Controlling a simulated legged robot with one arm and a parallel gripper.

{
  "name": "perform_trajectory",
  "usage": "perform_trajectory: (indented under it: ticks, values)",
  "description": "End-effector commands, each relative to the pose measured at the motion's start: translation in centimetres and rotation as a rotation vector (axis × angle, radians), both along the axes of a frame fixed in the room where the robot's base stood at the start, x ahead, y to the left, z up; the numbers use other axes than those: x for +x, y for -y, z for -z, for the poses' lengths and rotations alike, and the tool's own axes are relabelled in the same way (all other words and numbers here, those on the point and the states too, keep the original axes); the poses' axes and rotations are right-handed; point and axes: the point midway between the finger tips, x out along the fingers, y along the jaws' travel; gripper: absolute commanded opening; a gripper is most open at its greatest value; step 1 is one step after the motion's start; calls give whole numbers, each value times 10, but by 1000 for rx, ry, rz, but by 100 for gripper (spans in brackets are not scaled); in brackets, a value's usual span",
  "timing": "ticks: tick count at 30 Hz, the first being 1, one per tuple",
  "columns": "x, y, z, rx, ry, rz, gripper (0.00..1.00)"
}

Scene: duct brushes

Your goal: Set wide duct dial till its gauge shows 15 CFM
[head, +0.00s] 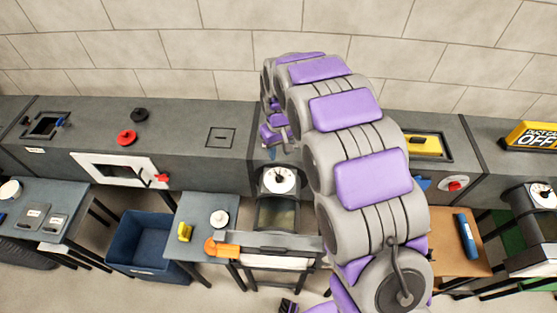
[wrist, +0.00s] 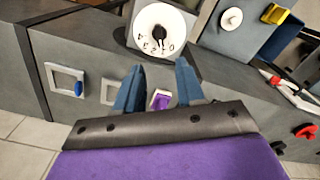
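A white round gauge (head: 279,180) with a dark needle stands at the front of the grey duct in the head view. In the wrist view the gauge (wrist: 158,28) shows upside down, and I cannot read its value surely. A small purple piece in a pale frame (wrist: 160,100) shows between my fingers in the wrist view; I cannot tell if it is the dial. My gripper (wrist: 155,75) has two blue fingers spread apart, with nothing visibly held. In the head view my gripper (head: 272,152) is just above the gauge, largely hidden by my arm.
The duct carries a red knob (head: 127,137), a black knob (head: 140,115) and a white-framed opening (head: 118,170). A table (head: 195,205) with a white round thing and a yellow item stands left of the gauge, beside a blue bin (head: 140,245). Another gauge (head: 543,196) is at far right.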

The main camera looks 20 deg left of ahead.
Motion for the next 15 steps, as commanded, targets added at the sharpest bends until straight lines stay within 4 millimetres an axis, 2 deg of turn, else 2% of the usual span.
perform_trajectory:
  ticks: [3, 6, 15]
  values:
    - [2, -1, -24, 5, 8, 0, 38]
    - [2, -1, -36, 3, 6, 0, 38]
    - [1, -1, -46, 1, 3, 0, 38]
